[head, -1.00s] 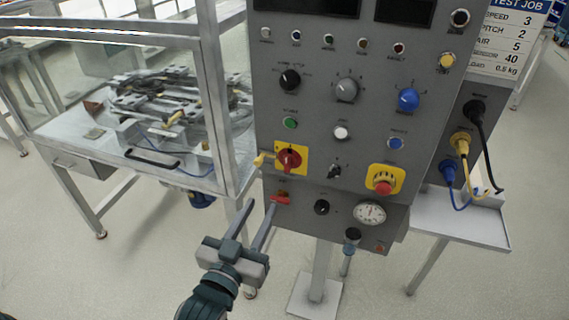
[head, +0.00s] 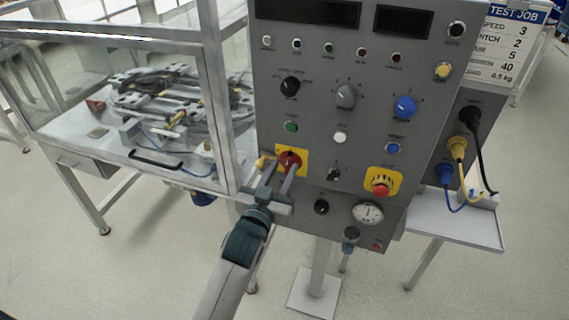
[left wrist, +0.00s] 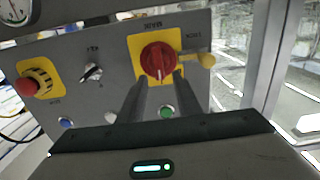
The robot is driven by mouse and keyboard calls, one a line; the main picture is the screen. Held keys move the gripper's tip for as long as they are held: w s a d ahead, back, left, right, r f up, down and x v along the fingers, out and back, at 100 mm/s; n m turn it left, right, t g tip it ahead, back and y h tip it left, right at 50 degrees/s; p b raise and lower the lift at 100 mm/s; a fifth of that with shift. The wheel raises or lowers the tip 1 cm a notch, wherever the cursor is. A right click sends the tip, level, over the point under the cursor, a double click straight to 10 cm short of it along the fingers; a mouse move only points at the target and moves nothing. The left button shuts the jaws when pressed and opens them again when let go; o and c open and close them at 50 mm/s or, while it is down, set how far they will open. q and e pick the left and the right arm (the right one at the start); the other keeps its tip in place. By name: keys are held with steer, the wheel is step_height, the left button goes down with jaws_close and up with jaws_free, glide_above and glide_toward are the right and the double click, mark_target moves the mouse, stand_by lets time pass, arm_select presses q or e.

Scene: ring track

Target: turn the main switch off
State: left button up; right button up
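The main switch (head: 289,158) is a red rotary knob on a yellow plate, at the lower left of the grey control panel (head: 330,60). The left wrist view shows the red knob (left wrist: 158,60) close up, with a pale mark on its rim. My left gripper (head: 281,170) is in front of the switch, coming from below. Its fingers (left wrist: 158,80) are open and spread to either side of the knob's near edge, with nothing held. I cannot tell whether they touch the knob. My right gripper is in neither view.
A yellow tag or lock (head: 262,162) sticks out beside the switch. A red emergency button (head: 381,190) and a small black selector (head: 334,174) are to its right. A glazed metal enclosure (head: 213,90) stands close on the left. A gauge (head: 367,212) sits lower on the panel.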

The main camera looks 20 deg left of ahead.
arm_select(q)
steer(key=shift+w, duration=0.85)
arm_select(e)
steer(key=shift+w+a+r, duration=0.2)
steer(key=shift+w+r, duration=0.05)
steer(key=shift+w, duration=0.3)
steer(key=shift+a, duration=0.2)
arm_select(q)
jaws_close()
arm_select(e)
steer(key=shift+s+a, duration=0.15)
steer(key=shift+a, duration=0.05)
